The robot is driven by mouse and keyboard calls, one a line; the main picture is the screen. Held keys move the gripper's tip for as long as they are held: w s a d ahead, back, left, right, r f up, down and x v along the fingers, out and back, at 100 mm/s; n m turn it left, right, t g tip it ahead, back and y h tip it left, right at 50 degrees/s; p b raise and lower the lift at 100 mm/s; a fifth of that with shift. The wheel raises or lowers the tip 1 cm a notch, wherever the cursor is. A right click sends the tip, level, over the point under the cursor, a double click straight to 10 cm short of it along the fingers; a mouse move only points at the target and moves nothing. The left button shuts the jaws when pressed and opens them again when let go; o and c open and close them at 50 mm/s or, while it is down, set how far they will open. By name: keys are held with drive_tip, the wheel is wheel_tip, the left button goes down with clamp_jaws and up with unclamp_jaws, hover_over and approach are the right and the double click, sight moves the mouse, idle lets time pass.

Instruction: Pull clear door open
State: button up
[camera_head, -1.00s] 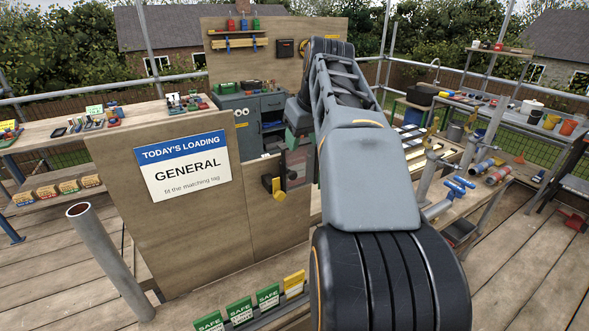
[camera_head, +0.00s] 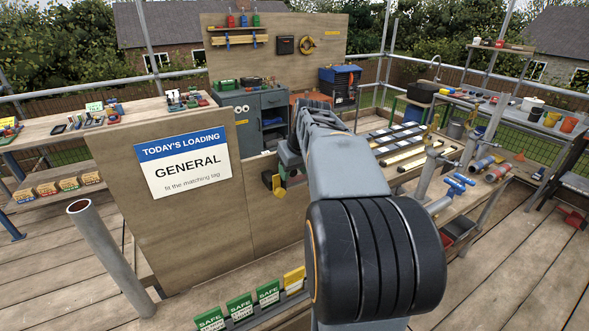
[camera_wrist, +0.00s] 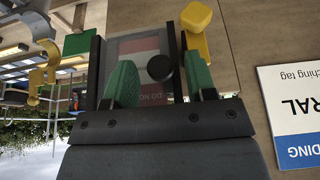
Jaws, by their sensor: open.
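In the wrist view, which looks upside down, a clear door (camera_wrist: 130,46) with a dark frame has a round black knob (camera_wrist: 160,67). A red and white label with partly hidden lettering shows behind the door. My gripper (camera_wrist: 159,64) is open, its two green fingers on either side of the knob. I cannot tell whether either finger touches it. The door looks closed. In the head view my arm hides most of the door and gripper. A yellow part (camera_head: 278,184) beside the door shows at the board's edge.
A wooden board (camera_head: 270,230) carries a sign (camera_head: 183,165) reading "Today's Loading General". Green and yellow tags (camera_head: 268,293) stand in a rack at its foot. A workbench with pipes and blue valves (camera_head: 457,186) is to the right. A steel tube (camera_head: 110,255) stands at the left.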

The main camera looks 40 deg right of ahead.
drive_tip(key=shift+f, duration=0.1)
drive_tip(key=shift+c, duration=0.5)
clamp_jaws()
